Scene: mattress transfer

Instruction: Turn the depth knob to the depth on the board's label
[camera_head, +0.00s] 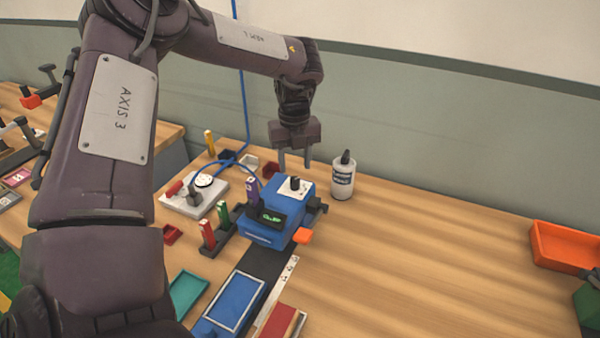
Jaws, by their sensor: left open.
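A blue machine (262,232) stands on the wooden table, with a small dark display showing green characters (271,217). A black knob (295,183) sits upright on a white dial plate on its top. My left gripper (294,166) is open, pointing down just above the knob, its two fingers apart with the knob slightly below the tips. I cannot tell whether the fingers reach around it. The display's digits are too small to read. I cannot make out a board with a depth label. My right gripper is not in view.
A white bottle with a black top (342,177) stands close right of the machine. An orange tray (565,246) is at the right. Red and green sticks (208,234), a blue frame (235,302) and a teal tray (187,292) lie left and in front. The table's right middle is clear.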

